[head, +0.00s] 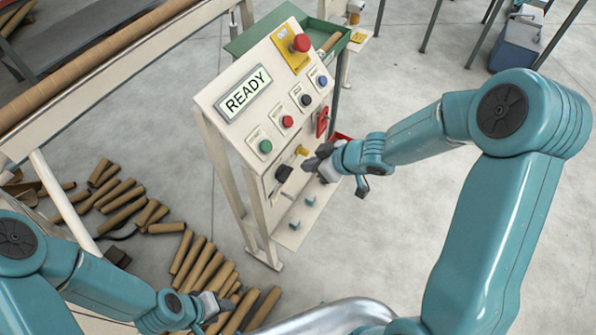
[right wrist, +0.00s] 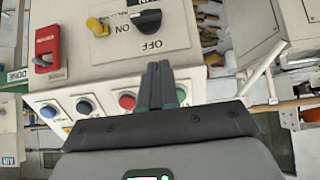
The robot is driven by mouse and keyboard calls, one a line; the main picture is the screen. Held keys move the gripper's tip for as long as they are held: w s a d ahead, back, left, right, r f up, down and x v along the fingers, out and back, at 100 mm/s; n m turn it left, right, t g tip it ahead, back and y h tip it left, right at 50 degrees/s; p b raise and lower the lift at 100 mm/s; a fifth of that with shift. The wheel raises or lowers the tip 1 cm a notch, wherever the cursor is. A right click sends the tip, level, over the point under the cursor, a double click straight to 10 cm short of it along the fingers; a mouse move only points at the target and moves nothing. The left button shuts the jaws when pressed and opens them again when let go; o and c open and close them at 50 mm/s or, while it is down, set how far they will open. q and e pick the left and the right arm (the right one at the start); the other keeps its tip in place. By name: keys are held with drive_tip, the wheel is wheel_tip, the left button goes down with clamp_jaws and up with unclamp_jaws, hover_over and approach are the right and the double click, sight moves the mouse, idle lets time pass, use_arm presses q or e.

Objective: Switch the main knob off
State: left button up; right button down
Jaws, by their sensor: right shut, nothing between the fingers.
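The black main knob (right wrist: 148,20) sits on the lower part of the cream control panel (head: 222,128), with ON and OFF lettering beside it in the right wrist view. It also shows in the head view (head: 283,172). I cannot tell for sure which label it points to. My right gripper (head: 318,162) is shut and empty in front of the panel's lower right. In the right wrist view its fingertips (right wrist: 158,68) are near the knob, apparently apart from it. My left gripper (head: 213,308) is low at the left, away from the panel; its jaws are unclear.
A yellow knob (head: 301,150) and a red switch (head: 322,121) sit close to the black knob. Several push buttons, a READY display (head: 244,94) and a red emergency stop (head: 300,43) are higher up. Cardboard tubes (head: 200,265) lie on the floor at left.

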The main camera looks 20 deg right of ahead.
drive_tip(key=b, duration=0.3)
hover_over(282, 178)
drive_tip(key=s+d, duration=0.2)
drive_tip(key=s, duration=0.1)
wheel_tip(282, 178, down, 7)
drive_tip(key=shift+w+a+f+b, duration=0.1)
drive_tip(key=shift+w+f+b, duration=0.1)
drive_tip(key=shift+f, duration=0.35)
drive_tip(key=shift+w+a+f+b, duration=0.1)
drive_tip(key=shift+f+b, duration=0.1)
drive_tip(key=shift+f, duration=1.1)
drive_tip(key=shift+w+f, duration=0.1)
